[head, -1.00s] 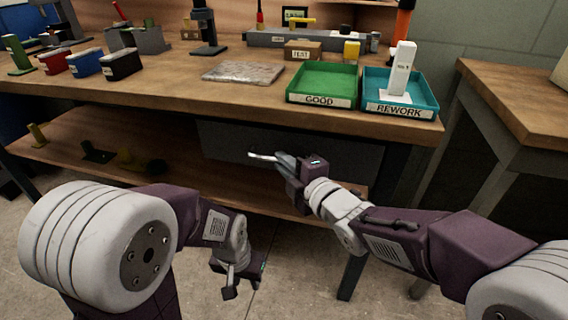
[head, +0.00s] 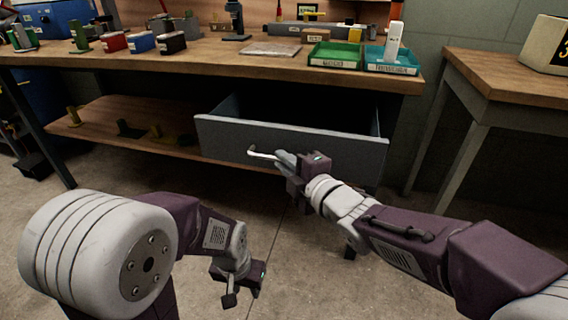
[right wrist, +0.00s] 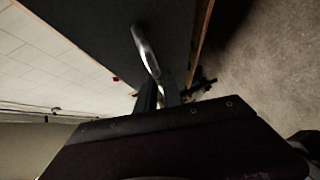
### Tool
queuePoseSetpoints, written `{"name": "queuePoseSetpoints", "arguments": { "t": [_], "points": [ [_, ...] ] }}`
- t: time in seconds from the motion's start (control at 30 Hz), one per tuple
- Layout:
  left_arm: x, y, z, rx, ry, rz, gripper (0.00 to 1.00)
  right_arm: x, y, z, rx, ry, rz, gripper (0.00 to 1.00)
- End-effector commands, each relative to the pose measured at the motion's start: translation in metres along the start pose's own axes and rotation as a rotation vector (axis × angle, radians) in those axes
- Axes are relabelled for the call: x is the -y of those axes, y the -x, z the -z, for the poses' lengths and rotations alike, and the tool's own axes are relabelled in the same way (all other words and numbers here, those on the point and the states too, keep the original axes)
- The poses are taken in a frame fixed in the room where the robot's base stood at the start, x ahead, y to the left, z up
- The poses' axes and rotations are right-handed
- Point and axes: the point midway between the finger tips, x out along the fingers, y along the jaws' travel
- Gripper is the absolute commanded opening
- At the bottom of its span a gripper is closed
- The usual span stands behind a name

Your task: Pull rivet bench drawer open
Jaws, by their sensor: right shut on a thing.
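The grey drawer (head: 230,138) under the wooden bench (head: 180,59) stands partly pulled out, with its dark inside showing from above. Its pale bar handle (head: 262,154) is on the front panel, and it also shows in the right wrist view (right wrist: 146,50). My right gripper (head: 284,160) is shut on the handle and covers its right part. My left gripper (head: 230,296) hangs low over the floor, apart from the bench and empty. Whether its fingers are open is too small to tell.
On the bench top stand a green GOOD tray (head: 335,64), a teal REWORK tray (head: 391,70) and several small bins. A lower wooden shelf (head: 105,135) holds small parts. A second table (head: 510,85) stands at the right. The floor before the drawer is clear.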

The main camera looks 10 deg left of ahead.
Motion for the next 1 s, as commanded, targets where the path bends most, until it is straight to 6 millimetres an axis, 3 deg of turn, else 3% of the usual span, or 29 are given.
{"name": "queuePoseSetpoints", "arguments": {
  "t": [0.47,0.5,0.53,0.57,0.87,1.0],
  "points": [
    [0.000,-0.001,0.000,0.000,0.000,0.000,0.36,0.000,0.000,-0.001,0.001,0.000,0.000,0.00],
    [0.000,-0.001,0.000,0.000,0.000,0.000,0.36,0.000,0.000,0.000,0.001,0.000,0.000,0.22],
    [0.000,-0.001,0.000,0.000,0.000,0.000,0.36,0.000,0.000,0.000,0.001,0.000,0.000,0.30],
    [0.000,-0.001,0.000,0.000,0.000,0.000,0.36,0.000,0.000,0.000,0.001,0.000,0.000,0.32],
    [0.000,0.000,0.000,0.000,0.000,0.000,0.36,-0.001,0.001,0.000,0.000,0.000,-0.001,0.32],
    [0.000,0.008,0.001,0.000,0.000,0.000,0.36,-0.004,0.018,0.000,0.001,0.000,-0.001,0.32]
  ]
}}
